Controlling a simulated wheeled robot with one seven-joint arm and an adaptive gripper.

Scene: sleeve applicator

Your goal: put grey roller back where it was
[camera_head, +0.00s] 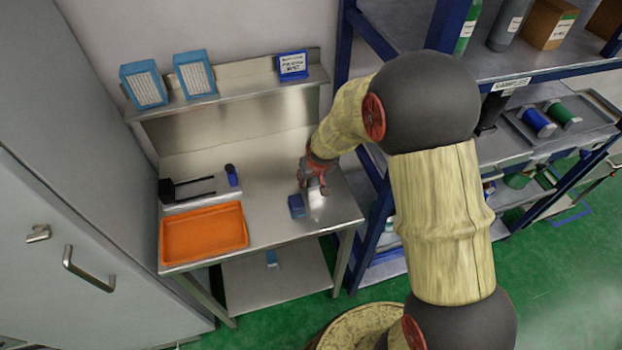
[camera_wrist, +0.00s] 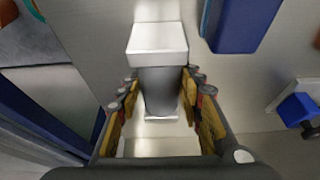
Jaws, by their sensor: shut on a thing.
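My gripper (camera_head: 313,183) is low over the right part of the steel table. Its fingers show on either side of a grey piece (camera_wrist: 158,90) in the wrist view, and it is shut on it. I take this piece for the grey roller. It has a pale, block-like end (camera_wrist: 157,44) and a darker grey body between the fingers. In the head view only a pale grey part (camera_head: 316,201) shows below the fingers. I cannot tell whether it touches the table.
A blue box (camera_head: 296,206) sits close left of my gripper. An orange tray (camera_head: 204,234), a black forked holder (camera_head: 187,190) and a small blue item (camera_head: 231,175) are farther left. The blue-framed rack (camera_head: 485,83) on the right holds a blue roller (camera_head: 537,122) and green roller (camera_head: 562,115).

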